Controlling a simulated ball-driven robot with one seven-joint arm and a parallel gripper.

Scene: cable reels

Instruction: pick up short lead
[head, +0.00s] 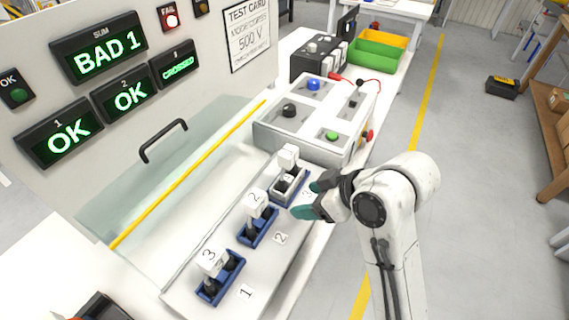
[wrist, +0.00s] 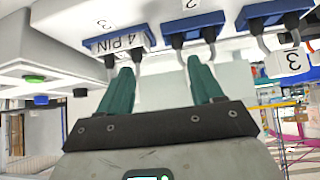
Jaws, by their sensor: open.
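Three short cable pieces with white tags stand in blue holders on the white ledge: one (head: 288,160) at number 3, one tagged 2 (head: 255,199) at number 2, one tagged 3 (head: 211,259) at number 1. I cannot tell which is the short lead. In the wrist view a holder marked 4 PIN (wrist: 119,43) is at the left, another holder (wrist: 192,24) in the middle, and a third (wrist: 268,12) at the right. My gripper (head: 307,198) is open and empty, just right of the holder at number 3. Its teal fingers (wrist: 160,75) point toward the holders.
A grey tester box (head: 270,130) with coloured buttons stands behind the holders. Green and yellow bins (head: 372,56) are at the back.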

